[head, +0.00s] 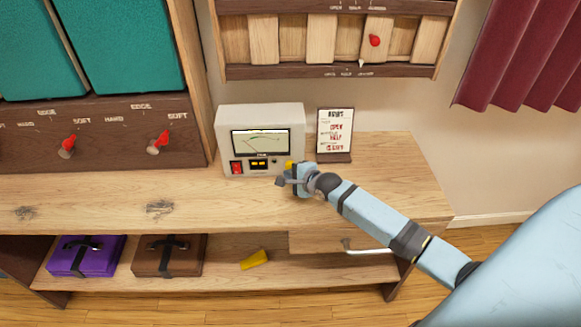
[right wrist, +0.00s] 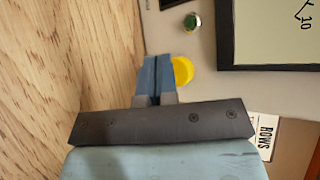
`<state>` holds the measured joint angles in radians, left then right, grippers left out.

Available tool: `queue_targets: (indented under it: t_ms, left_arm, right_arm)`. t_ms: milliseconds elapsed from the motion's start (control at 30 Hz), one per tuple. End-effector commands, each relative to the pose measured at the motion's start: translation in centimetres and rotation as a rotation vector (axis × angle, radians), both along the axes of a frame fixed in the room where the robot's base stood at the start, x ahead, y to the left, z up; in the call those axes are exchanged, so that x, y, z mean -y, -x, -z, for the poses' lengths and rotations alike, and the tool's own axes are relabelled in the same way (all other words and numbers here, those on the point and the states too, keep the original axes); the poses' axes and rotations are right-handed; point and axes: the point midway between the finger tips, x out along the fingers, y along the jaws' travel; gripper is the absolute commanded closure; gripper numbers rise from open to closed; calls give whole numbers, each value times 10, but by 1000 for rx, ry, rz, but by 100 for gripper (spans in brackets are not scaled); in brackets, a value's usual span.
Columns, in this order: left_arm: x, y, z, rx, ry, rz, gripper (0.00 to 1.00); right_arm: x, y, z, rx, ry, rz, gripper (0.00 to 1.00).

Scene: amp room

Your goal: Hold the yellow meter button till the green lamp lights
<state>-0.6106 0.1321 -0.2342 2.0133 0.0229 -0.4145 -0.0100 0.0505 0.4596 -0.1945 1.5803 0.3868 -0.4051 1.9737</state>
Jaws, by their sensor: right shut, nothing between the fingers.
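The cream meter (head: 226,128) stands on the wooden bench, with a dial window on its front. Its yellow button (head: 289,164) is at the lower right of the face, partly hidden by my right gripper (head: 284,179). In the right wrist view my shut, empty fingers (right wrist: 157,58) overlap one side of the yellow button (right wrist: 184,70). I cannot tell whether they touch or press it. The green lamp (right wrist: 192,22) is beside the button and looks dark green with a small highlight, not clearly lit. My left gripper is out of view.
A small sign (head: 335,130) stands right of the meter. A red switch (head: 237,168) is at the meter's lower left. An amp with red-knobbed levers (head: 66,147) is at the left. The bench front (head: 100,200) is clear.

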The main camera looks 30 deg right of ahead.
Motion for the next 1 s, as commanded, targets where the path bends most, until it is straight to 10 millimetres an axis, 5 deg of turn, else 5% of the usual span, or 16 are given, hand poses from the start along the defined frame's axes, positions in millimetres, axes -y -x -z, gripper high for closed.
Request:
queue_targets:
  t_ms: [1000]
  left_arm:
    - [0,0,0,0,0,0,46]
  right_arm:
    - [4,-7,0,1,0,0,100]
